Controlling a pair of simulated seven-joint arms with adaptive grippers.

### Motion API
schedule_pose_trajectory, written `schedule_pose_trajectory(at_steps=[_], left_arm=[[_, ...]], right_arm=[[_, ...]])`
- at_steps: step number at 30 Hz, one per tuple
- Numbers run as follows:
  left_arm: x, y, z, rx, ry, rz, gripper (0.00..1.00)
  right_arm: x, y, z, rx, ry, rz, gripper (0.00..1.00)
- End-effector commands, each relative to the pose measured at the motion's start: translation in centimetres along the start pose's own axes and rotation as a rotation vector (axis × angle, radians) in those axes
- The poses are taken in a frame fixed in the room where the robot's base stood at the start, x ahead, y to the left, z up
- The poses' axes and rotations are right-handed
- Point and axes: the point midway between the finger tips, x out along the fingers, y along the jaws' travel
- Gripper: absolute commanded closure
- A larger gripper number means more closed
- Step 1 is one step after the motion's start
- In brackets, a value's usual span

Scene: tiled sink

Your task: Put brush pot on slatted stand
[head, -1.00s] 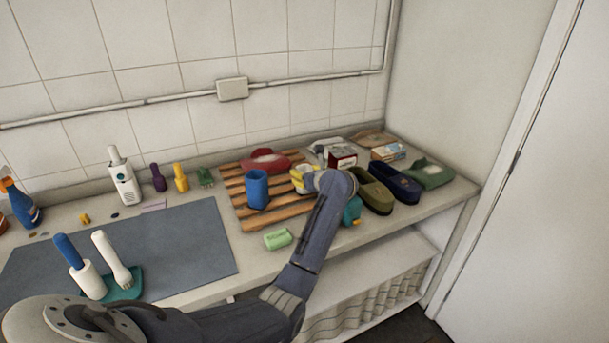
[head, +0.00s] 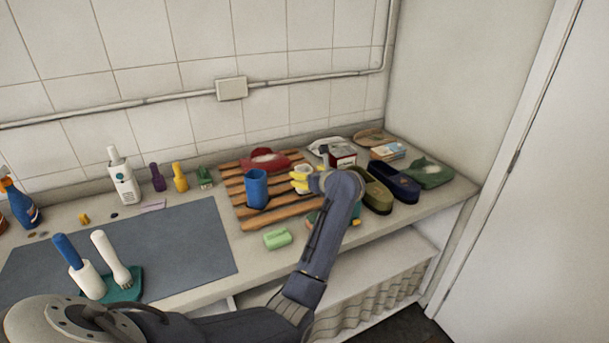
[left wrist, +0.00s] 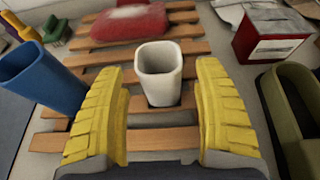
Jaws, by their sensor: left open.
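A white pot (left wrist: 160,72) stands upright on the slatted stand (left wrist: 185,47) in the left wrist view. A taller blue pot (head: 256,189) stands on the wooden slatted stand (head: 285,213) in the head view. It also shows at the left of the left wrist view (left wrist: 40,75). I cannot tell by looks alone which is the brush pot. My left gripper (head: 302,181) has yellow fingers and is open. In the left wrist view its fingers (left wrist: 162,68) are spread either side of the white pot, with gaps to it. My right gripper is not in view.
A red cloth-like item (head: 265,160) lies on the stand's back. A red-and-white box (head: 342,155) and dark slippers (head: 396,185) are right of it. A green block (head: 277,238) lies in front.

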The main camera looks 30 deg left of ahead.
Motion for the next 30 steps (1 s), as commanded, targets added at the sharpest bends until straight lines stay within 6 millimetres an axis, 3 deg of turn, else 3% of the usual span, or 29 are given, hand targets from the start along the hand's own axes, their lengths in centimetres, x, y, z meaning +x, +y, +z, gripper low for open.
schedule_pose_trajectory(at_steps=[6, 13, 21, 30], left_arm=[[-4.1, 0.0, -0.1, -0.002, 0.001, -0.002, 0.31], [-7.1, 0.0, 0.0, -0.001, 0.001, -0.001, 0.31], [-8.5, 0.0, 0.0, 0.0, 0.0, 0.0, 0.31], [-8.6, 0.0, 0.0, 0.0, 0.0, 0.001, 0.31]], right_arm=[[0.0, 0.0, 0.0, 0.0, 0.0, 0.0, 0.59], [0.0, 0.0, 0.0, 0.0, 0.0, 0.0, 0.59], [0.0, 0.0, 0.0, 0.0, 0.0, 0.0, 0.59], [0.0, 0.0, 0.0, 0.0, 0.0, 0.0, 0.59]])
